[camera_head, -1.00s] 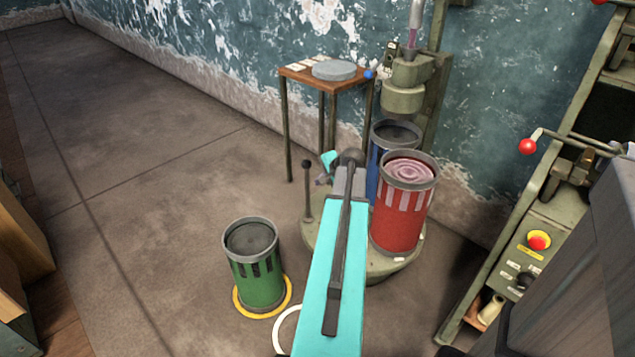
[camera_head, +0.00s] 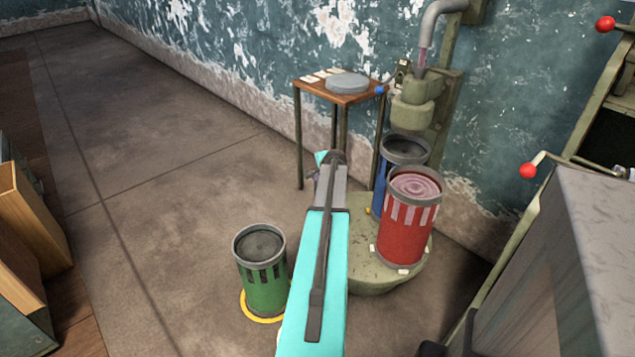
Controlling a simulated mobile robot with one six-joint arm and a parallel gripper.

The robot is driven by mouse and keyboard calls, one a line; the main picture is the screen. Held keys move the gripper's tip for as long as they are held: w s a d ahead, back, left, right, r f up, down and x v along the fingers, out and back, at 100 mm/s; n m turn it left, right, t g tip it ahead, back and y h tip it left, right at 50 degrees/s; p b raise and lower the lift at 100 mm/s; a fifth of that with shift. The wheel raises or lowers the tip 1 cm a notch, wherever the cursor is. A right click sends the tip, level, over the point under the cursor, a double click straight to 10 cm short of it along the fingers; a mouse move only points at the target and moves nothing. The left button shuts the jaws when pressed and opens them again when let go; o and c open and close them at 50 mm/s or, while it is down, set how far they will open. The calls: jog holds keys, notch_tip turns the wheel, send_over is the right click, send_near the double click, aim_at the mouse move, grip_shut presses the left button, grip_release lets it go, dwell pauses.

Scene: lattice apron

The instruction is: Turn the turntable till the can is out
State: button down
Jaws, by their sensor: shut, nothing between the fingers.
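The turntable (camera_head: 386,279) is a round olive-green platform on the floor. A red can (camera_head: 404,242) with white stripes and pink contents stands upright on its front right part. A blue can (camera_head: 379,192) stands behind it, below the filling nozzle (camera_head: 413,115), partly hidden by the red can. My turquoise arm crosses the turntable's left side. My gripper (camera_head: 314,174) is at its far end, left of the blue can, mostly hidden behind the wrist. It is shut and empty. The turntable's upright handle post is hidden now, so contact with it cannot be told.
A green can (camera_head: 265,288) stands on a yellow floor ring (camera_head: 257,314), left of my arm. A small wooden table (camera_head: 314,88) with a grey lid (camera_head: 347,82) stands by the wall. A red-knobbed machine (camera_head: 528,170) is at right.

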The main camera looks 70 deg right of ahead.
jog(key=shift+w+d+r, duration=0.1)
jog(key=shift+w+d, duration=0.15)
jog(key=shift+d, duration=0.2)
jog(key=shift+w+d+r, duration=0.1)
jog(key=shift+w+r, duration=0.05)
jog(key=shift+w, duration=0.25)
dwell(0.3)
jog(key=shift+s, duration=0.1)
jog(key=s+a+r+p, duration=0.1)
jog(key=s+a+r, duration=0.5)
jog(key=a+r, duration=0.2)
jog(key=shift+s+a, duration=0.25)
jog(key=shift+a, duration=0.45)
